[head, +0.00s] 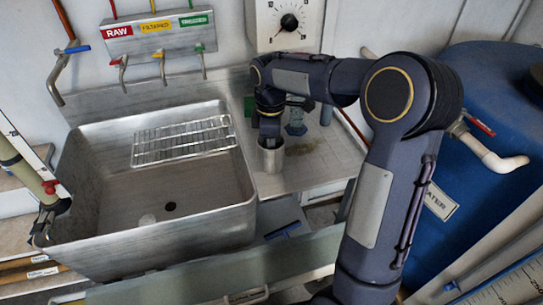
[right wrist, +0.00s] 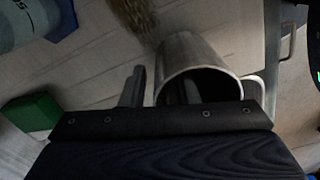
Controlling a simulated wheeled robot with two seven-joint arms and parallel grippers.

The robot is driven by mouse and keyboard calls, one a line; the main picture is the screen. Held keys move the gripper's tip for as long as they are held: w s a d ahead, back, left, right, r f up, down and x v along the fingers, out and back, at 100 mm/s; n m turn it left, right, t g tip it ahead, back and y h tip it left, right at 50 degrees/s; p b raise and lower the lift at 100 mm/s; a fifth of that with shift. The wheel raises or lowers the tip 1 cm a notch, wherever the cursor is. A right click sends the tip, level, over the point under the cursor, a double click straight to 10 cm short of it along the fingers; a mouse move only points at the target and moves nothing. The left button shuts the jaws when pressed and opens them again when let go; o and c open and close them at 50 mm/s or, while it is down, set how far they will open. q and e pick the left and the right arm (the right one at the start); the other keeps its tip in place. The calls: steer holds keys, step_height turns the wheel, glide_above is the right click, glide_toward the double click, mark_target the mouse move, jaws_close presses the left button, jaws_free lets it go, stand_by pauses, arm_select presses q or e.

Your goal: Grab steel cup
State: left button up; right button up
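The steel cup (head: 271,156) stands on the metal counter right of the sink basin, below my right gripper (head: 269,138). In the right wrist view the cup (right wrist: 190,50) has its mouth toward the camera and a handle on its right. My right gripper (right wrist: 162,90) is open. One dark finger is outside the cup's left wall, with a gap between them. The other shows inside the cup's mouth, so the wall lies between the fingers. My left gripper is not identifiable in the head view.
A wire rack (head: 185,141) lies across the sink (head: 100,255). Labelled taps (head: 160,38) are on the wall behind. A green block (right wrist: 30,112) sits left of the cup, and a brown stain (right wrist: 135,15) is near it. A blue tank (head: 470,180) stands at right.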

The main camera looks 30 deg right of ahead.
steer(key=shift+f, duration=0.45)
jaws_close()
steer(key=shift+r, duration=0.15)
